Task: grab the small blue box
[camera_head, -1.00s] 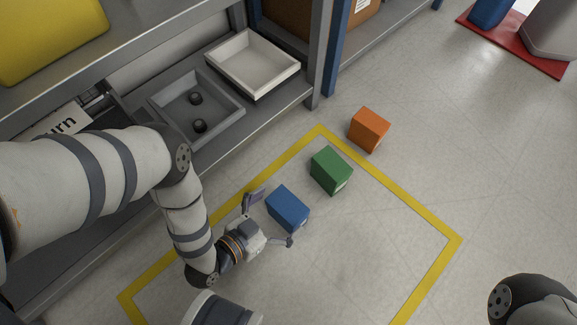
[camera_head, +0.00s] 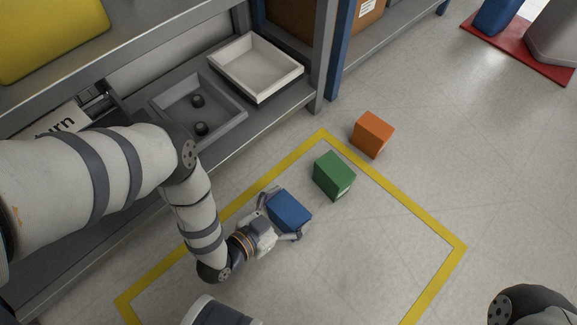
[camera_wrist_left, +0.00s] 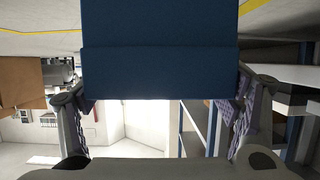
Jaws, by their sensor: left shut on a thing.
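The small blue box (camera_head: 289,211) is inside the yellow floor outline, near its left side. My left gripper (camera_head: 285,215) is shut on it, with one finger on each side of the box. In the left wrist view the blue box (camera_wrist_left: 160,60) fills the upper middle, and the left gripper's purple-padded fingers (camera_wrist_left: 163,100) press its two sides. I cannot tell whether the box touches the floor. My right gripper is not in view; only part of my right arm shows at the lower right.
A green box (camera_head: 334,176) stands just beyond the blue one, and an orange box (camera_head: 373,134) stands outside the yellow line (camera_head: 420,214). A shelf at the left holds a white tray (camera_head: 258,98) and a grey tray (camera_head: 160,104).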

